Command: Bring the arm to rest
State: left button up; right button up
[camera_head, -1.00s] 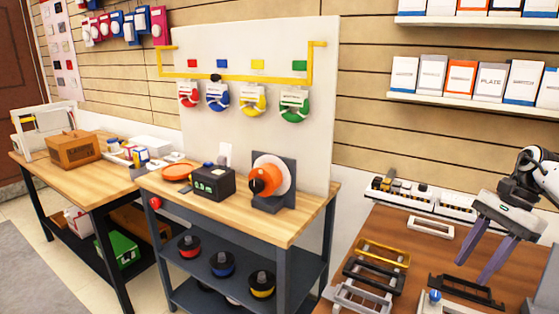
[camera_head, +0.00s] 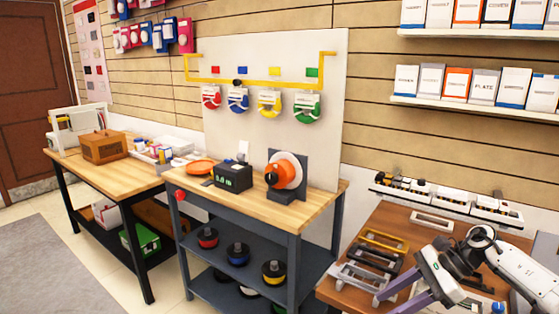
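My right arm (camera_head: 505,262) comes in from the right edge over the brown table at the lower right. Its gripper (camera_head: 387,304) has two purple fingers that stand apart with nothing seen between them. The fingers point to the lower left, over the near left part of that table, in front of the grey and black frames. The tip of the lower finger is close to the bottom edge of the picture. My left gripper is not in view.
The brown table (camera_head: 445,225) holds a yellow frame (camera_head: 384,240), a black frame (camera_head: 374,259), a grey frame (camera_head: 358,278) and a white rail of parts (camera_head: 450,200). A workbench (camera_head: 240,200) with an orange spool (camera_head: 283,175) stands left of it. Floor at left is clear.

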jog(key=s+a+f+m+t+y, duration=0.2)
jog(key=a+m+t+y, duration=0.15)
jog(key=a+m, duration=0.65)
jog(key=s+a+f+m+t+y, duration=0.25)
jog(key=a+m+t, duration=0.35)
jog(key=a, duration=0.5)
jog(key=s+d+f+m+h, duration=0.3)
jog(key=s+m, duration=0.5)
jog(key=m, duration=0.3)
jog(key=s+d+f+m+g+h, duration=0.1)
jog(key=s+d+f+m+h, duration=0.2)
jog(key=s+f+m+h, duration=0.2)
jog(key=s+d+f+m+g+h, duration=0.1)
jog(key=s+d+f+m+h, duration=0.3)
jog(key=s+f+m, duration=0.5)
jog(key=s+m, duration=0.3)
jog(key=m, duration=0.7)
jog(key=shift+s, duration=0.15)
